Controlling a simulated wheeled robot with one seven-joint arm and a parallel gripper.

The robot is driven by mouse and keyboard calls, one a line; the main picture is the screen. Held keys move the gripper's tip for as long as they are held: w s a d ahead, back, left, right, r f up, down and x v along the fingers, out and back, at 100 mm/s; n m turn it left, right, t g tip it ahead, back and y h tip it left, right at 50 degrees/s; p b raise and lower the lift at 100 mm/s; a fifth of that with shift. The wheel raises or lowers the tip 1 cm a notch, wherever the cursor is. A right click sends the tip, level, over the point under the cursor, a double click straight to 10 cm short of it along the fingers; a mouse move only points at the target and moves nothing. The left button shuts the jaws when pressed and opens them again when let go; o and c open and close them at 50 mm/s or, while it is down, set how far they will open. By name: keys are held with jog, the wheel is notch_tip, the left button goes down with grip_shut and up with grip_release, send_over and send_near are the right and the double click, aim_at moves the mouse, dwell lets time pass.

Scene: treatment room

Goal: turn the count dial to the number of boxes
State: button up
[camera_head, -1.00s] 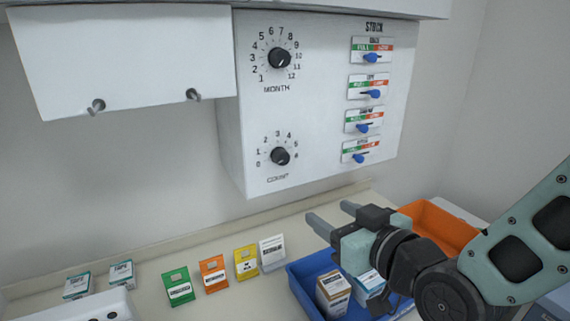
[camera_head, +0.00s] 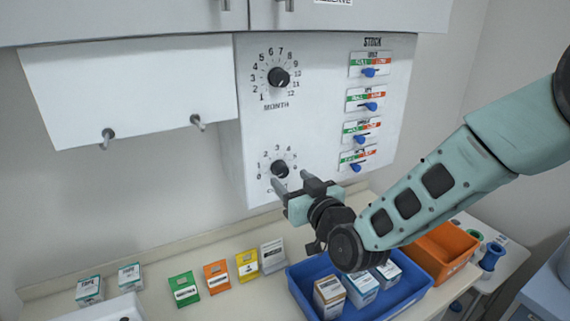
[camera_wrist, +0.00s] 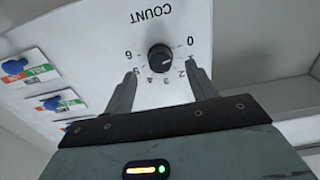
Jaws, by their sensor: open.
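The black count dial (camera_head: 279,169) is on the lower part of the white wall panel (camera_head: 325,120). The dial (camera_wrist: 160,58) also shows upside down in the wrist view, with numbers 0 to 6 around it. I cannot clearly tell where it points. My gripper (camera_head: 291,179) is open and empty in front of the dial. In the wrist view its fingertips (camera_wrist: 162,71) are on either side of the dial, apart from it. Boxes (camera_head: 328,294) stand in the blue bin (camera_head: 416,294); three show, the rest of the bin is partly hidden by my arm.
The month dial (camera_head: 279,78) is above, and blue stock sliders (camera_head: 370,106) are to the right. Small packets (camera_head: 216,276) and two tape boxes (camera_head: 88,290) stand on the counter. An orange bin (camera_head: 440,250) is right of the blue one. Two hooks (camera_head: 198,122) stick out at left.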

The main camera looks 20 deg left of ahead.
aim_at(284, 174)
jog(key=shift+p+x, duration=0.65)
jog(key=shift+x, duration=1.4)
jog(key=c, duration=1)
jog(key=shift+f+b, duration=0.1)
jog(key=shift+b, duration=0.35)
